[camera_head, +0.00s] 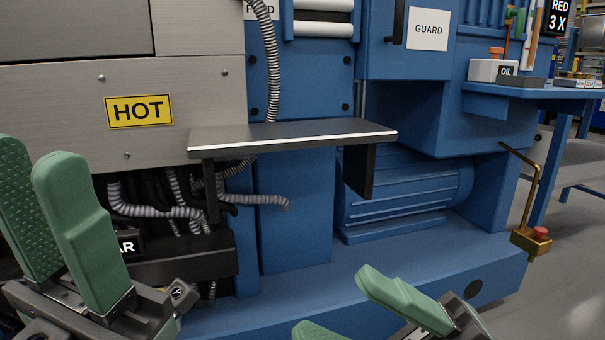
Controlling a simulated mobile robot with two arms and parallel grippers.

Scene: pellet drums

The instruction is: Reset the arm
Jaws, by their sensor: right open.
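My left gripper (34,155) is at the left edge, its two green fingers pointing up and apart, with a ribbed pad showing on one. Nothing shows between them. It is in front of the grey machine panel with the yellow HOT label (139,110). My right gripper (331,299) is low at the bottom, right of the middle. Its green fingers are spread wide, and the nearer one is mostly cut off by the frame edge. It is open and empty, in front of the blue machine base (400,257). Most of both arms is out of view.
A dark shelf with a pale front edge (292,142) juts from the machine above the grippers. Ribbed hoses (150,207) hang below it at left. A brass bracket with a red button (538,236) stands at right. Open floor (560,290) lies beyond it.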

